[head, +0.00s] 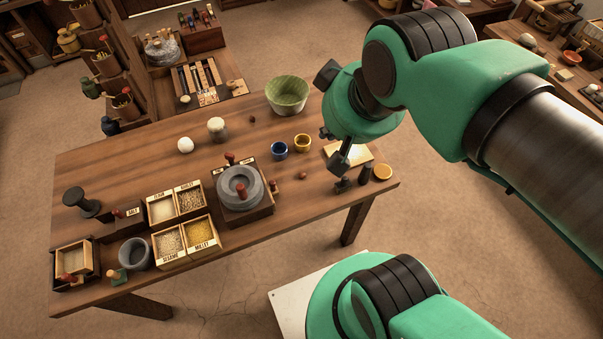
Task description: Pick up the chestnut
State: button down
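Two small brown round things lie on the wooden table (110,190). One dark brown thing (252,119) lies left of the green bowl; a redder one (302,175) lies right of the stone quern. Either could be the chestnut; they are too small to tell apart surely. My gripper (343,184) hangs low over the right end of the table, right of the redder thing and apart from both. Its dark fingers are partly hidden by one another, so its opening is unclear. I see nothing held in it.
The green bowl (288,95) stands behind. Labelled grain boxes (185,225) fill the front left.

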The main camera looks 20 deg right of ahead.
dwell(0.3)
jog(key=c, duration=1.4)
grip_release()
jog(key=w+f+g+p, duration=0.3)
jog(key=w+f+p, duration=0.2)
jog(key=w+f, duration=0.6)
jog(key=w+d+f+g+p, duration=0.1)
jog(key=w+f+p, duration=0.1)
jog(key=f, duration=0.6)
jog(key=w+f+n+g+p, duration=0.1)
jog(key=w+f, duration=0.3)
jog(key=f, duration=0.4)
jog(key=shift+w+d+f+g+p, duration=0.3)
jog(key=shift+d+f+p, duration=0.1)
jog(key=shift+p, duration=0.2)
